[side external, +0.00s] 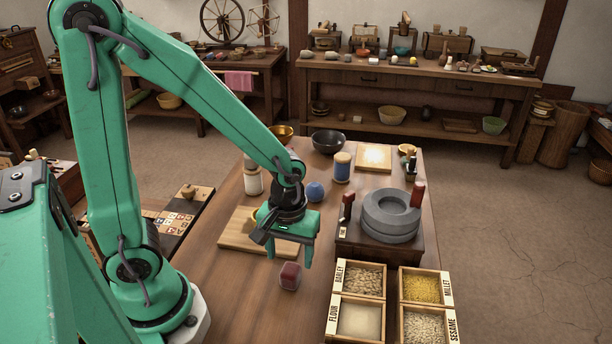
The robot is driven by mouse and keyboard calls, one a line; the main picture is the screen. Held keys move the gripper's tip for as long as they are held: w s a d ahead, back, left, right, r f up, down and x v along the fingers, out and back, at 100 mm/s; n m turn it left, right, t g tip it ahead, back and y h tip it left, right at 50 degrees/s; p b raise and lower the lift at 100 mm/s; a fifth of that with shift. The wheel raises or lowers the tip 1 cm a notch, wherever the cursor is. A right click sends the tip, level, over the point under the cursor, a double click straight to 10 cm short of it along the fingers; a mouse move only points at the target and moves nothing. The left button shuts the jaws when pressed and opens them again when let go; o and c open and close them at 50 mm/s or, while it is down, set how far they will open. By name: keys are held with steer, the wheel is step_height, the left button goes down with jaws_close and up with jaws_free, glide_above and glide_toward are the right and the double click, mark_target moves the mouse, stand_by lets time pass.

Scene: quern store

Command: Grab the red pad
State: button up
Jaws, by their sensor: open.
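The red pad (290,276) is a small dark red block on the wooden table, in the middle of the side external view. My gripper (289,258) is green and points down. It is open and its fingers hang just above and behind the pad in the picture. I cannot tell how large the gap between fingers and pad is. Nothing shows between the fingers.
A wooden board (236,238) lies left of my gripper. A grey stone quern (391,214) stands on a dark base to the right. Labelled grain boxes (391,301) sit front right. Jars, a blue ball (315,192) and a black bowl (328,141) stand behind.

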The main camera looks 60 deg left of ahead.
mark_target(290, 269)
steer(key=shift+f, duration=0.25)
steer(key=shift+f, duration=2.45)
steer(key=shift+c, duration=0.4)
steer(key=c, duration=1)
